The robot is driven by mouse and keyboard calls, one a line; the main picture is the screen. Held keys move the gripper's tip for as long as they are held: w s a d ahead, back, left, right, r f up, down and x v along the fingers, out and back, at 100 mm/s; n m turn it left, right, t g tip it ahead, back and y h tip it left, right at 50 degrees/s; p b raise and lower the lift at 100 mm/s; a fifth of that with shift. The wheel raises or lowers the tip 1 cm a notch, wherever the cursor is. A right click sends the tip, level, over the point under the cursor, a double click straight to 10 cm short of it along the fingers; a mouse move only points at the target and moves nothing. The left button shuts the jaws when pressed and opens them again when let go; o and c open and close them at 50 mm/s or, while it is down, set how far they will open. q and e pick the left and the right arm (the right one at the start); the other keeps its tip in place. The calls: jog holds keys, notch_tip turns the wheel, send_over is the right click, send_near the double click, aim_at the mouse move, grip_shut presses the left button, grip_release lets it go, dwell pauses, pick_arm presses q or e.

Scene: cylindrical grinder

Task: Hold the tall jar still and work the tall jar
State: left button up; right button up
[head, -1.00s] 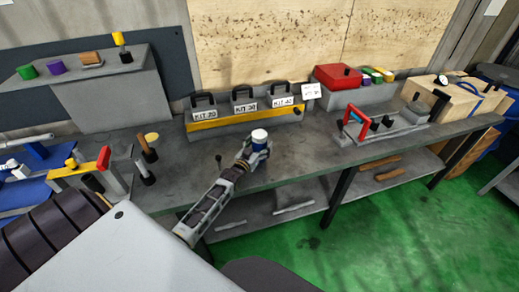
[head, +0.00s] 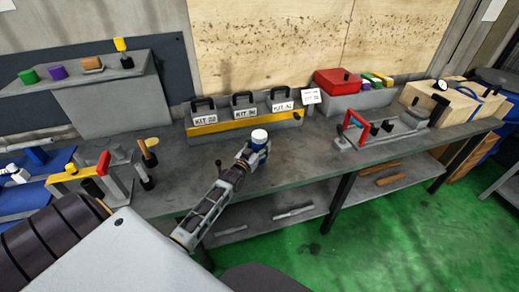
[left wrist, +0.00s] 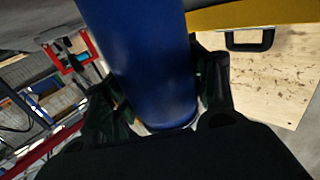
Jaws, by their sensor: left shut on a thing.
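The tall jar (head: 259,140) is blue with a white lid and stands upright over the front part of the workbench, in the middle of the head view. In the left wrist view its blue body (left wrist: 155,65) fills the middle. My left gripper (head: 254,153) is shut on the jar, with a finger on each side of its body. The white lid on top is uncovered. Whether the jar's base touches the bench is hidden by the gripper. My right gripper is not in view.
Several grey kit boxes stand in a yellow-fronted holder (head: 232,125) behind the jar. A red-handled fixture (head: 355,128) is to the right, and a red box (head: 338,80) is behind it. Upright tools (head: 146,165) stand to the left. The bench top (head: 300,155) right of the jar is clear.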

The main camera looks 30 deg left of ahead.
aim_at(260, 134)
pick_arm(q)
notch_tip(260, 134, up, 8)
jog(key=shift+f, duration=0.25)
dwell(0.5)
jog(key=o, duration=0.5)
jog(key=c, duration=0.9)
jog(key=shift+o, duration=0.2)
